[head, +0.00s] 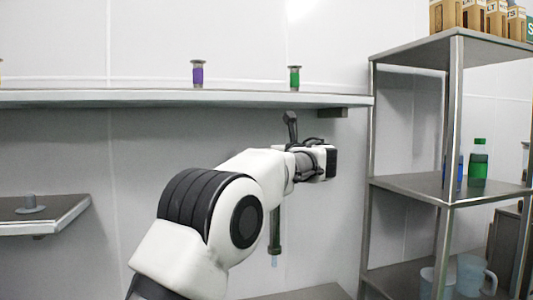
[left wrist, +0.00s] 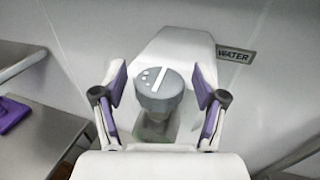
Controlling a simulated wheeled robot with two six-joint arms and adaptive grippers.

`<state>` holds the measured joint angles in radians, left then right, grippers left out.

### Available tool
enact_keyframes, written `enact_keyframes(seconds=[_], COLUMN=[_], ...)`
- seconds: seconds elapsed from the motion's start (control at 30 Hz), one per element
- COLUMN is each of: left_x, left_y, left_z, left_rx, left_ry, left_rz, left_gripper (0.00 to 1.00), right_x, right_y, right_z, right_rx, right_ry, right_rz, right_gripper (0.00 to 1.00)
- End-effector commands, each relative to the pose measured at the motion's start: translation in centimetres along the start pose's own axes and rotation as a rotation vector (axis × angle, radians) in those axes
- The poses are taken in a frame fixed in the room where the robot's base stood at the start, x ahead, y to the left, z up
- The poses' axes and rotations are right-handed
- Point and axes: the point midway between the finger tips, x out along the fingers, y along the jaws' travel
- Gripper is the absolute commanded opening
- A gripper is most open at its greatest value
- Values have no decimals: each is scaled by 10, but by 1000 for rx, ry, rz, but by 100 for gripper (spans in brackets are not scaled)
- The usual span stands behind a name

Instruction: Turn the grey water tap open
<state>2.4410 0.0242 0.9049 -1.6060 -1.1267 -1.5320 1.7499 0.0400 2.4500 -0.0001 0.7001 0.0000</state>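The grey water tap (left wrist: 160,90) is a round knob with a white stripe and small white dots on its face. It stands in front of a pale housing, with a WATER label (left wrist: 235,55) to its upper right. My left gripper (left wrist: 158,73) is open, with one finger on each side of the knob. A gap shows between each finger and the knob. In the head view my left arm reaches up and right beneath the wall shelf, and its wrist hides most of the gripper and the tap. My right gripper is not in view.
The wall shelf (head: 180,97) runs above my arm and carries a purple container (head: 197,75) and a green one (head: 294,77). A metal rack (head: 452,130) with a green bottle (head: 478,163) stands at right. A small shelf (head: 60,215) is at left.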

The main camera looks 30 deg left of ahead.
Motion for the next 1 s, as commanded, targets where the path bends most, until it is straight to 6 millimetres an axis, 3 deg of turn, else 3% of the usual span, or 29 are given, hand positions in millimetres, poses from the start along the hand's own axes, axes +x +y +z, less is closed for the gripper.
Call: enact_keyframes(seconds=[0.27,0.7,1.0], left_x=[-11,-109,-119], left_y=[-1,-1,0], left_z=[1,0,-1], left_rx=[1,1,1], left_ry=[-1,0,1], left_rz=[-2,-1,1], left_gripper=[71,71,71], right_x=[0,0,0], right_y=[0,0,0], right_z=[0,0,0], right_rx=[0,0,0], right_ry=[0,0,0], right_rz=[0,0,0], right_gripper=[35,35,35])
